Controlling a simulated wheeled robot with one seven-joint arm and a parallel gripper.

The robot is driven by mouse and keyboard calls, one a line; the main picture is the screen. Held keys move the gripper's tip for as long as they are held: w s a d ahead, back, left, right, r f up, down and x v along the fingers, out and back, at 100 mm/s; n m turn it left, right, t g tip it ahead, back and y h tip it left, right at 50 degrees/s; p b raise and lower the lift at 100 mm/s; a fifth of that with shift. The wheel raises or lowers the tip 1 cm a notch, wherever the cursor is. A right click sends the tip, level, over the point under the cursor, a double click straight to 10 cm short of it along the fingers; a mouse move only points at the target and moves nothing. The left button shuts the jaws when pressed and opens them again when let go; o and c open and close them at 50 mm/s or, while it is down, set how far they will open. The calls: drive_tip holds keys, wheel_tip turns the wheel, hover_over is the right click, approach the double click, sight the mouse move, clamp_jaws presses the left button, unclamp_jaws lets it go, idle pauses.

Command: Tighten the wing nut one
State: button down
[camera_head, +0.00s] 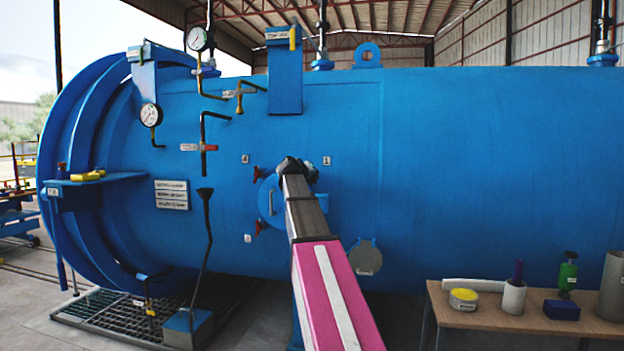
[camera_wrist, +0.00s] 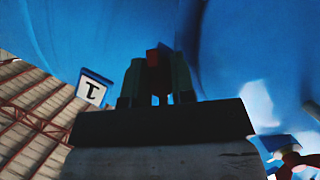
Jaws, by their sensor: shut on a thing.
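A round blue hatch (camera_head: 270,203) sits on the side of the big blue vessel, partly hidden by my arm. Red wing nuts show at its upper left (camera_head: 259,174) and lower left (camera_head: 260,227). My gripper (camera_head: 298,168) is at the hatch's upper edge, near the small white label at the upper right (camera_head: 326,160). In the wrist view my gripper (camera_wrist: 153,82) is shut on a red wing nut (camera_wrist: 152,58), mostly hidden between the dark fingers. A label (camera_wrist: 95,88) that seems to read 1 is beside it. Another red part (camera_wrist: 290,160) shows at lower right.
The blue vessel (camera_head: 480,170) fills the background. Pipes and gauges (camera_head: 151,115) are at upper left.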

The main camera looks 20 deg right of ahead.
drive_tip(key=m+y, duration=0.1)
drive_tip(key=m, duration=0.2)
drive_tip(key=shift+f+t+y, duration=0.15)
drive_tip(key=shift+t+y, duration=0.15)
drive_tip(key=shift+y, duration=0.1)
drive_tip(key=shift+a+m+t+y, duration=0.15)
drive_tip(key=shift+m+t+y, duration=0.25)
drive_tip(key=shift+m+y, duration=0.6)
drive_tip(key=shift+m, duration=0.4)
drive_tip(key=c, duration=1)
unclamp_jaws()
drive_tip(key=shift+o, duration=0.2)
drive_tip(key=v, duration=1)
drive_tip(key=shift+s+a, duration=0.25)
drive_tip(key=shift+s, duration=0.05)
